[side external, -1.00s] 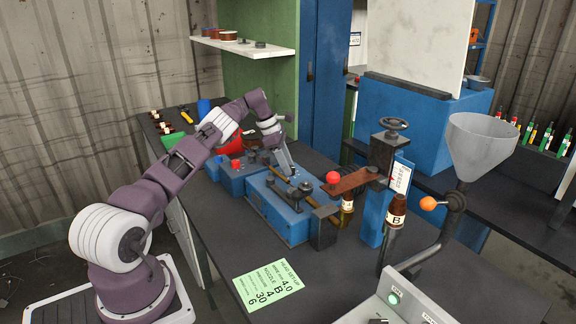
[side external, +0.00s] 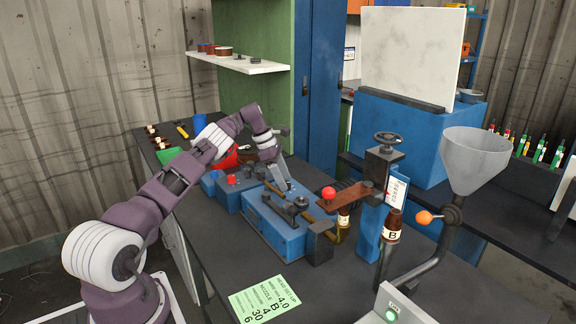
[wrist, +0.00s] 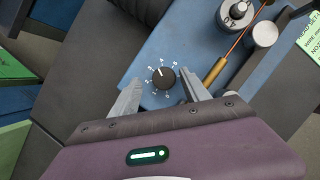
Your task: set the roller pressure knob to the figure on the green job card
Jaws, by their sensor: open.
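The roller pressure knob (wrist: 163,78) is a small black dial on a blue housing. White numerals ring it, and its white pointer line points up and slightly left in the wrist view; the numeral there is too small to read surely. My gripper (wrist: 160,84) is open, its two grey fingers on either side of the knob with gaps. In the side view my gripper (side external: 287,186) reaches down onto the blue machine (side external: 270,225), hiding the knob. The green job card (side external: 263,300) lies flat at the table front; 4.0, B, 4, 30 and 6 are legible, the small labels hardly.
A copper-coloured rod with a brass sleeve (wrist: 215,72) and grey rollers (wrist: 264,34) lie right of the knob. A red-ball lever (side external: 329,193), blue post (side external: 371,235) and funnel (side external: 475,160) stand further right. The tabletop around the card is clear.

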